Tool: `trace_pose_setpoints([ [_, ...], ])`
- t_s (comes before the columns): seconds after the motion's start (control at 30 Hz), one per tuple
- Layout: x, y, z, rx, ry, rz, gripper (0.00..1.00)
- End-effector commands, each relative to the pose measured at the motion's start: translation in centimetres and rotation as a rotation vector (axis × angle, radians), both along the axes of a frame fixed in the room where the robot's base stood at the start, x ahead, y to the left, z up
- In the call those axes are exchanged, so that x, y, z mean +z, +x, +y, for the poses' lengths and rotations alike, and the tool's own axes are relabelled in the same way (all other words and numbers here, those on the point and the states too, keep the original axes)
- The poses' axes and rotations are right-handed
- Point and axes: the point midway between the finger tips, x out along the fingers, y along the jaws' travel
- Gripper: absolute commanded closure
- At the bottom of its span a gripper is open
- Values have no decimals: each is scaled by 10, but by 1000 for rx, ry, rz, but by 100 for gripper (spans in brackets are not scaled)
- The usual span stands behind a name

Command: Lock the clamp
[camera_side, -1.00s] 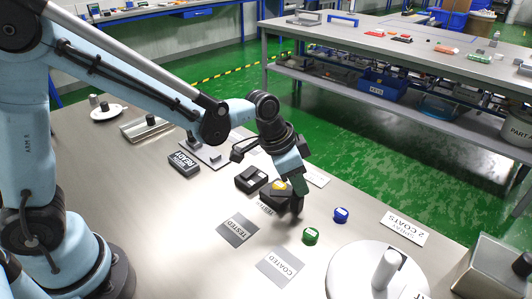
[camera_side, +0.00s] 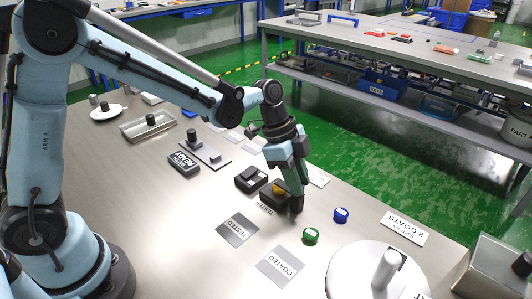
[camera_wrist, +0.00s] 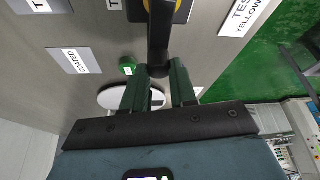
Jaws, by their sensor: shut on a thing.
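The clamp (camera_side: 270,197) is a dark block on the bench in the middle of the side view, with a yellow piece (camera_side: 279,189) in it. In the wrist view its black lever (camera_wrist: 160,35) runs down from the top, over a yellow and black part (camera_wrist: 182,10). My gripper (camera_side: 297,209) is low beside the clamp, pointing down. In the wrist view the two green fingers of my gripper (camera_wrist: 160,82) are shut around the lever's end. My fingers hide part of the clamp in the side view, so its exact lever angle is unclear.
A green drum (camera_side: 310,236) and a blue drum (camera_side: 340,215) stand close to the right. A white round turntable (camera_side: 345,268) with a post is at front right. A dark block (camera_side: 251,179) sits left of the clamp. TESTED (camera_side: 237,230) and COATED (camera_side: 279,266) plates lie flat in front.

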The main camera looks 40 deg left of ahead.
Motion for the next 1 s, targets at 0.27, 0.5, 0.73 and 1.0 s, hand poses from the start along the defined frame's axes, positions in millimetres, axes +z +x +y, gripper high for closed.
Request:
trace_pose_setpoints([
  [0.27, 0, 0, 0, -22, 1, 1, 100],
  [0.5, 0, 0, 0, -22, 1, 0, 100],
  [0.73, 0, 0, 0, -21, 1, 0, 48],
  [1.0, 1, 0, 1, -19, 1, 0, 48],
])
